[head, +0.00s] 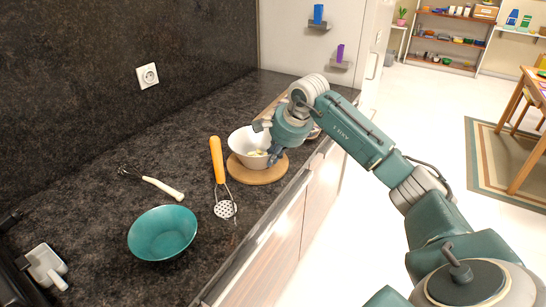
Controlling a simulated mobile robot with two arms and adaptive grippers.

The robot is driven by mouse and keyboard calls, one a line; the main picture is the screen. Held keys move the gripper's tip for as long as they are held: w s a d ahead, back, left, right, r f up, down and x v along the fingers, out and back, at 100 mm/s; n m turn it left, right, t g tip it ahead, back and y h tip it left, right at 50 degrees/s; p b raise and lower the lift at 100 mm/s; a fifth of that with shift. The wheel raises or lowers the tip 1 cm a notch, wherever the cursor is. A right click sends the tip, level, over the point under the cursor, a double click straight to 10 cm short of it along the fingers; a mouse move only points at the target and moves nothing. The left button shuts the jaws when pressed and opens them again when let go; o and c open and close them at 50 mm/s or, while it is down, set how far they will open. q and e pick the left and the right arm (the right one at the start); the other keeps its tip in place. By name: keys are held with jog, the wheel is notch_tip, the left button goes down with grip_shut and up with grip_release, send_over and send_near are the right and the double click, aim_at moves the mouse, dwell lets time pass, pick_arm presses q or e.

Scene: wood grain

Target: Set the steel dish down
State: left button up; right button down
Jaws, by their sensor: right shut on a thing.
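The steel dish (243,147) shows as a pale, smooth, deep bowl with a few small yellowish pieces inside. It is upright, over a round wooden board (258,175) near the counter's front edge. I cannot tell whether its base touches the board. My right gripper (267,141) comes in from the right and is shut on the dish's right side. The gripper hides that part of the rim. My left gripper is not in view.
A masher (217,160) with an orange handle lies just left of the board. A teal bowl (162,233), a whisk (160,187) and a small white handled container (46,266) stand or lie further left. Dark counter (185,140) is bare behind the masher.

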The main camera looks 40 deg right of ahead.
jog(key=shift+r, duration=0.1)
jog(key=c, duration=1.9)
grip_release()
jog(key=shift+r, duration=0.15)
jog(key=b+v, duration=0.1)
jog(key=v, duration=1)
jog(key=shift+s+r, duration=0.3)
jog(key=shift+f, duration=0.1)
